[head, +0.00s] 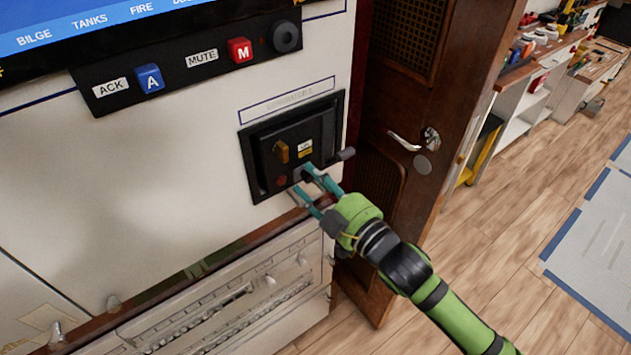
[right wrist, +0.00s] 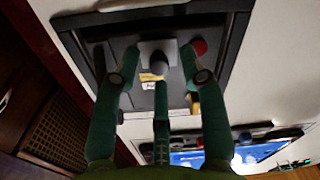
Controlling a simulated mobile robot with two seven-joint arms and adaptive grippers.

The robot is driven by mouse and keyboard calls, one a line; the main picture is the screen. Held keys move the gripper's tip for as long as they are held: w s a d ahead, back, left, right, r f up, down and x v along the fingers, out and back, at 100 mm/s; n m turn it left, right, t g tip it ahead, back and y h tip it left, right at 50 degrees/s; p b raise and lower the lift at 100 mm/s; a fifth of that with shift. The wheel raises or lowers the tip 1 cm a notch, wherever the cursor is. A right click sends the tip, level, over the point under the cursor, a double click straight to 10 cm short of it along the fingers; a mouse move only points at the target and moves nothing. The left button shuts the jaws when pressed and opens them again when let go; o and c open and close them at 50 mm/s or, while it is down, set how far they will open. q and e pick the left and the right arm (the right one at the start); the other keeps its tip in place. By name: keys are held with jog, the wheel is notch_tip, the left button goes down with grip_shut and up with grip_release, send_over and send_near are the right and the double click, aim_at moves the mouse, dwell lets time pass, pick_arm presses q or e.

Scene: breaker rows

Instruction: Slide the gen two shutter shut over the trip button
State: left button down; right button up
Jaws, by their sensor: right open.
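A dark recessed breaker panel (head: 250,160) is set in the white wall in the head view. The red trip button (head: 281,181) is uncovered at its lower left; it also shows in the right wrist view (right wrist: 200,47). A grey plate with a stubby knob (right wrist: 158,58), apparently the shutter, sits beside the button. My right gripper (head: 307,184) is open at the panel's lower part. In the right wrist view its fingers (right wrist: 162,68) stand around the knob, with no clear grip. In the head view the fingers mostly hide the plate. My left gripper is not in view.
An orange handle (head: 282,152) and a yellow label (head: 305,148) sit above the button. An open wooden door (head: 395,110) stands close on the right. A drawer front (head: 240,295) is below.

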grip_shut()
jog(key=s+a, duration=0.1)
jog(key=a, duration=0.1)
jog(key=s+a+p, duration=0.1)
jog(key=a, duration=0.1)
jog(key=shift+s, duration=0.4)
jog(key=shift+d, duration=0.15)
jog(key=shift+c, duration=1.3)
grip_release()
jog(key=shift+o, duration=1.3)
jog(key=shift+a, duration=0.2)
